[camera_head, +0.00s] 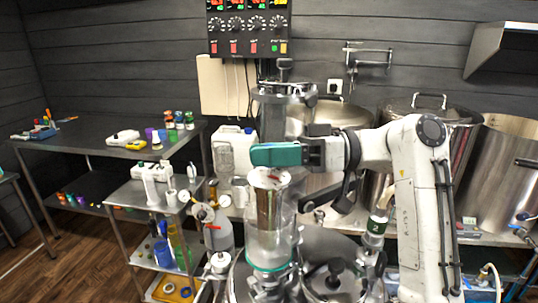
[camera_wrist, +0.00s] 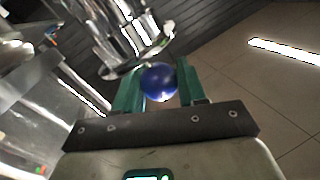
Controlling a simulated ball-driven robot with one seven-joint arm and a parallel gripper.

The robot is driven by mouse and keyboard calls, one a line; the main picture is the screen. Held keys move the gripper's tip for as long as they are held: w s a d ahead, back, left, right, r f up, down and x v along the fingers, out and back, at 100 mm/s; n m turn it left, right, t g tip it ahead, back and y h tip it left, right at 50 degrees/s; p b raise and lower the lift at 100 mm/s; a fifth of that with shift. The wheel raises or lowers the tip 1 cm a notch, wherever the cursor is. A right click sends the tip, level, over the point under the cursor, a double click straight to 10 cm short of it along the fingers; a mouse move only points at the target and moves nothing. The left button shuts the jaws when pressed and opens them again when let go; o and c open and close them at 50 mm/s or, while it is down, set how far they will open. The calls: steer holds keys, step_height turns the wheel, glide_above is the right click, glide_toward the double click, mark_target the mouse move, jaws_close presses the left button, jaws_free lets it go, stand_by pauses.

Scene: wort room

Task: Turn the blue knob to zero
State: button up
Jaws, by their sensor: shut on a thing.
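The blue knob (camera_wrist: 159,82) is a round, glossy ball in the wrist view. It sits between the two green fingers of my gripper (camera_wrist: 159,70), which is shut on it. In the head view my gripper (camera_head: 255,155) points left, in front of the tall clear and metal column, above a pale-topped cylinder (camera_head: 268,177). The knob is hidden behind the green fingers in that view. No zero mark or scale for the knob can be made out.
A control panel (camera_head: 249,28) with several dials hangs on the dark wall. Large steel pots (camera_head: 510,165) stand at the right. Steel carts (camera_head: 150,190) with bottles and small items stand at the left. Glass and metal fittings crowd close below and behind my gripper.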

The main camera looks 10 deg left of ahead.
steer(key=shift+w, duration=0.1)
steer(key=o, duration=1)
steer(key=b+v, duration=0.2)
steer(key=v, duration=0.8)
steer(key=shift+d, duration=0.4)
